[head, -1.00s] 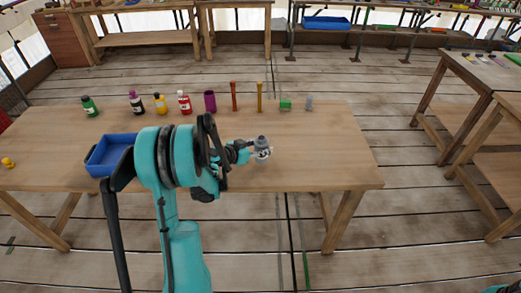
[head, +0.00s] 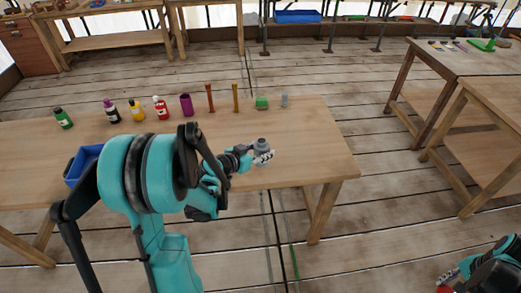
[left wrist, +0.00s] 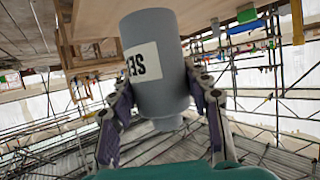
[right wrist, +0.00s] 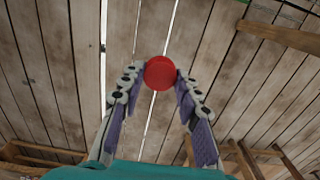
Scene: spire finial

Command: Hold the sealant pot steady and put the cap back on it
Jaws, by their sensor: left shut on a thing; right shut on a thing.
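The grey sealant pot (head: 262,146) is near the front right of the wooden table (head: 310,150). My left gripper (head: 263,157) is shut around it. In the left wrist view the pot (left wrist: 155,65) appears upside down, with a white label, its base by the tabletop and its narrower open-looking neck (left wrist: 167,124) uncapped. My left fingers (left wrist: 160,95) are on either side of it. My right gripper (right wrist: 154,78) is shut on a round red cap (right wrist: 159,73), held between its fingertips over the floor. In the head view my right gripper (head: 446,280) is at the lower right corner, away from the table.
Behind the pot stand a green block (head: 262,103), a grey piece (head: 284,100), two upright sticks, a purple cup (head: 186,105) and several bottles. A blue bin (head: 84,163) sits at the left. Another table (head: 470,75) stands at the right. Floor lies between.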

